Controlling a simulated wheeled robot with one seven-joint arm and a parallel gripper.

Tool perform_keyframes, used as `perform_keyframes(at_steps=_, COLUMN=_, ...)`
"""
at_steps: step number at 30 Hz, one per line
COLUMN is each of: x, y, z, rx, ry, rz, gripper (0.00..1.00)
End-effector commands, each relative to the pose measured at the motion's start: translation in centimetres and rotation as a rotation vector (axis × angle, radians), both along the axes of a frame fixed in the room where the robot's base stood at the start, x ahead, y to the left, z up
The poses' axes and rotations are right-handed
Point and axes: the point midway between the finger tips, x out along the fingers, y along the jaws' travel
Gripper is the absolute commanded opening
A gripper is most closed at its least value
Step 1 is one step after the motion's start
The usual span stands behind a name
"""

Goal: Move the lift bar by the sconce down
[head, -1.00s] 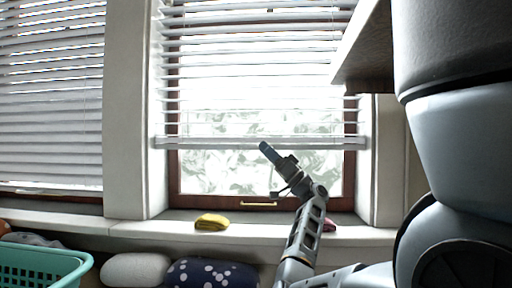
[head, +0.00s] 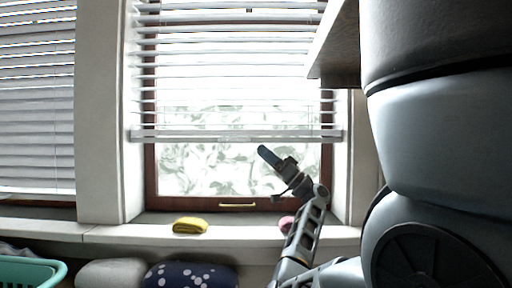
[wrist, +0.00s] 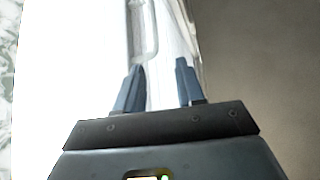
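The lift bar appears to be the pale bottom rail (head: 200,136) of the partly raised blind in the middle of the head view. It hangs level across the window, with bare glass below it. My gripper (head: 266,156) is just below the rail in the picture, right of its middle, pointing up and left. In the wrist view the two dark blue fingers (wrist: 157,82) stand apart with nothing clearly between them. A pale bar (wrist: 141,30), probably the rail, ends close to the left fingertip; contact cannot be told. No sconce is visible.
A second blind (head: 37,130) at left hangs lower. The sill (head: 130,232) holds a yellow cloth (head: 190,225) and a pink item (head: 287,222). A brown shelf (head: 335,50) juts in at upper right. Cushions (head: 190,274) and a teal basket (head: 30,272) are below.

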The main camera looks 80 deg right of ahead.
Motion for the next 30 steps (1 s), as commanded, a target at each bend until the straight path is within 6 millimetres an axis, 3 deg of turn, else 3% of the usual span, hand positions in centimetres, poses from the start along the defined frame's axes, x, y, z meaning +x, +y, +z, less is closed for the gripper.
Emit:
perform_keyframes(at_steps=1, x=1.4, y=-0.3, z=0.6, rx=0.020, ry=0.052, rz=-0.010, gripper=0.38)
perform_keyframes(at_steps=5, x=6.1, y=-1.5, z=-0.5, rx=0.089, ry=0.260, rz=-0.062, gripper=0.38)
perform_keyframes(at_steps=9, x=10.5, y=-2.4, z=-3.2, rx=0.153, ry=0.519, rz=-0.137, gripper=0.38)
perform_keyframes(at_steps=15, x=14.3, y=-2.8, z=-7.2, rx=0.199, ry=0.880, rz=-0.258, gripper=0.38)
perform_keyframes(at_steps=22, x=15.4, y=-2.4, z=-10.6, rx=0.185, ry=1.280, rz=-0.424, gripper=0.38)
perform_keyframes(at_steps=30, x=14.0, y=-1.2, z=-10.8, rx=0.069, ry=1.705, rz=-0.662, gripper=0.38)
